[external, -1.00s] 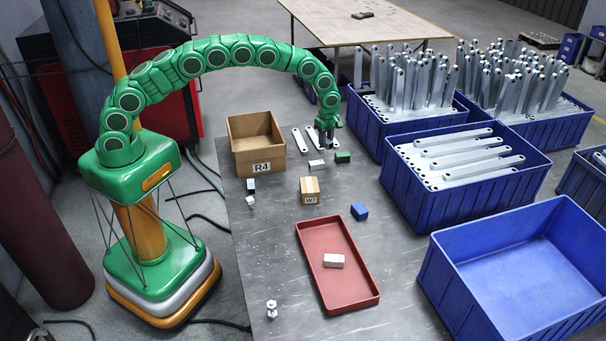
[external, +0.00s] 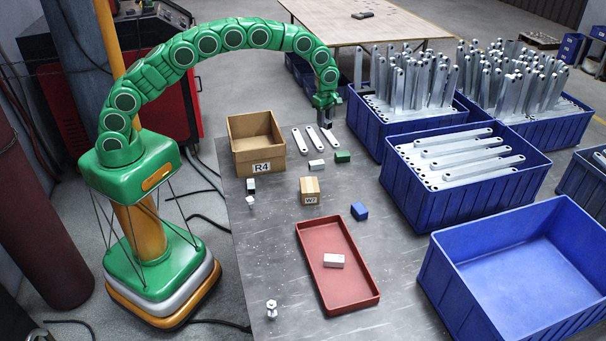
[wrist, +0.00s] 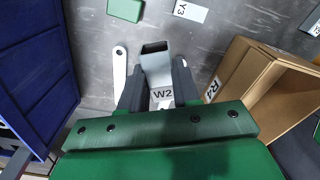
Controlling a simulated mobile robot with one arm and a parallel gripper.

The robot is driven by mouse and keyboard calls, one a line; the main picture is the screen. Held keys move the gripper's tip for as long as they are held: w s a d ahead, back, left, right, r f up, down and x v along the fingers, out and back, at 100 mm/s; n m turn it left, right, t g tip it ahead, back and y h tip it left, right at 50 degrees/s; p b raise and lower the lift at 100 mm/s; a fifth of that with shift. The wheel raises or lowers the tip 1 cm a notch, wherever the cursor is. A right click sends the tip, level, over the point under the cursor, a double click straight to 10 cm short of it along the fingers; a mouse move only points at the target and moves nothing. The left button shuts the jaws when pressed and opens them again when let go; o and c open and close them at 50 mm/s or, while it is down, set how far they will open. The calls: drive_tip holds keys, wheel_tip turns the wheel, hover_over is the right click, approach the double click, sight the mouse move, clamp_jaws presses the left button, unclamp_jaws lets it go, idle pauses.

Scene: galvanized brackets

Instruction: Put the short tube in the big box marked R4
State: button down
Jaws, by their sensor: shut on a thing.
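My gripper (external: 325,108) is shut on a short square grey metal tube (external: 325,122) and holds it above the far part of the table. In the wrist view the tube (wrist: 155,63) sits between the two dark fingers of my gripper (wrist: 157,84); its open end shows and it bears a W2 label. The big open cardboard box marked R4 (external: 245,160) stands on the table to the left of my gripper. In the wrist view the R4 box (wrist: 290,65) is at the right. Its floor is partly hidden in both views.
Several flat metal bars (external: 301,141) lie right of the R4 box. A white block (external: 317,165), a green block (external: 343,157) and a small W7 box (external: 310,190) lie nearer. A red tray (external: 345,290) is at the front. Blue crates (external: 400,190) line the right.

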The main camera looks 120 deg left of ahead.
drive_tip(key=s+d+n, duration=0.2)
drive_tip(key=s+d, duration=0.4)
drive_tip(key=s, duration=0.7)
drive_tip(key=s+d+n, duration=0.2)
drive_tip(key=s+d, duration=0.3)
drive_tip(key=s, duration=0.8)
drive_tip(key=shift+s+d+f, duration=0.1)
drive_tip(key=shift+f, duration=3.7)
drive_tip(key=shift+s+f, duration=0.1)
drive_tip(key=shift+f, duration=3.65)
drive_tip(key=c, duration=0.8)
unclamp_jaws()
drive_tip(key=shift+f, duration=0.1)
wheel_tip(320, 180, up, 12)
drive_tip(key=shift+r, duration=0.2)
